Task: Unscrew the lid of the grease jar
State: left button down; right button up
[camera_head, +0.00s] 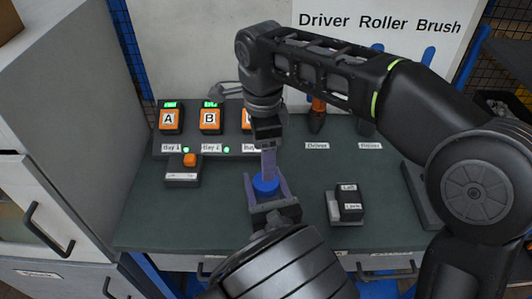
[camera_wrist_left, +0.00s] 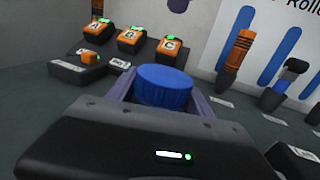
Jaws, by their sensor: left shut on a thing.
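The grease jar shows only as a round blue lid (camera_head: 266,186) in the head view, and the lid (camera_wrist_left: 165,87) is also large in the left wrist view. My left gripper (camera_head: 268,193) has one purple finger on each side of the jar and is shut on it. The jar body is hidden behind the gripper. My right gripper (camera_head: 268,164) points straight down over the lid in the head view, its fingers seen edge-on as one narrow strip. Whether it is open is unclear. It does not show in the left wrist view, where nothing touches the lid's top.
A panel with orange A (camera_head: 171,120), B (camera_head: 210,119) and C buttons stands at the back left, with a small orange-button box (camera_head: 182,178) before it. A black labelled box (camera_head: 348,202) sits to the right. Tools including an orange-handled one (camera_wrist_left: 238,50) stand behind.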

aim_at(266, 195)
jog(key=shift+d+m, duration=0.25)
jog(key=shift+m, duration=0.95)
jog(key=shift+f, duration=4)
jog(key=shift+c, duration=0.4)
jog(key=c, duration=1.4)
jog(key=n, duration=0.6)
jog(key=shift+n, duration=0.4)
jog(key=o, duration=1.5)
